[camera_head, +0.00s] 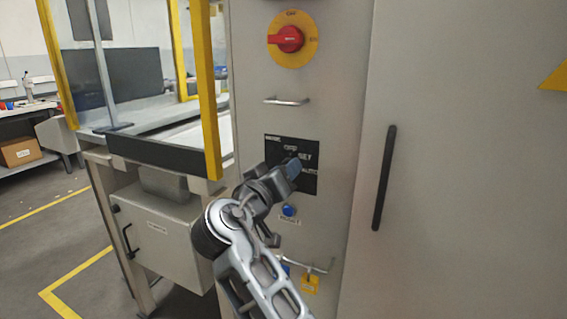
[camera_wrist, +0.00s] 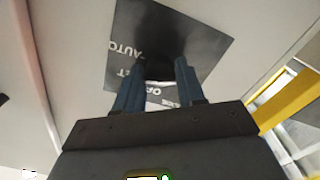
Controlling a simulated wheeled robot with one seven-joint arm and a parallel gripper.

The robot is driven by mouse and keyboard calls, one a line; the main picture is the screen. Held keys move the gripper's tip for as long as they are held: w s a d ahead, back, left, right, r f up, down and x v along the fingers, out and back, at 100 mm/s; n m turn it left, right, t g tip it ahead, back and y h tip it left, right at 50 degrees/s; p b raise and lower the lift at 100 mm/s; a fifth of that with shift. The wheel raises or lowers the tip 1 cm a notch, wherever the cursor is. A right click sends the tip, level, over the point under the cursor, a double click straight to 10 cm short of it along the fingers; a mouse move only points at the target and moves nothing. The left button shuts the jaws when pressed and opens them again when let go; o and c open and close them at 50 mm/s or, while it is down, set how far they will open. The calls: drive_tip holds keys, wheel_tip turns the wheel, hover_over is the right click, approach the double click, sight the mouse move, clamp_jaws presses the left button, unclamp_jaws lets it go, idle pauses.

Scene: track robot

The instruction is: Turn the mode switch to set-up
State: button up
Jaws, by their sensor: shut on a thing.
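The mode switch plate (camera_head: 307,181) is a black panel on the grey cabinet front, with white labels; OFF is at the top, SET at upper right and AUTO at lower right. My gripper (camera_head: 291,168) is at the middle of this plate and covers the switch in the head view. In the wrist view the plate (camera_wrist: 200,32) appears upside down. The blue fingers of my gripper (camera_wrist: 157,76) stand on either side of the dark knob (camera_wrist: 155,70), shut on it. Where the knob's pointer stands cannot be told.
A red rotary handle on a yellow disc (camera_head: 306,55) and a metal pull handle (camera_head: 286,101) are above the plate. A blue button (camera_head: 289,210) and a yellow padlock (camera_head: 310,284) are below. A long black door handle (camera_head: 384,178) is to the right; a yellow-framed guard (camera_head: 207,90) is to the left.

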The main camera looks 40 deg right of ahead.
drive_tip(key=shift+n+p, duration=1.15)
drive_tip(key=shift+n, duration=0.55)
drive_tip(key=o, duration=1)
drive_tip(key=shift+c, duration=0.2)
drive_tip(key=shift+a, duration=0.1)
drive_tip(key=v, duration=0.7)
drive_tip(key=shift+s+a+b, duration=0.15)
drive_tip(key=shift+a+b, duration=0.15)
drive_tip(key=shift+b, duration=0.1)
drive_tip(key=shift+f, duration=0.1)
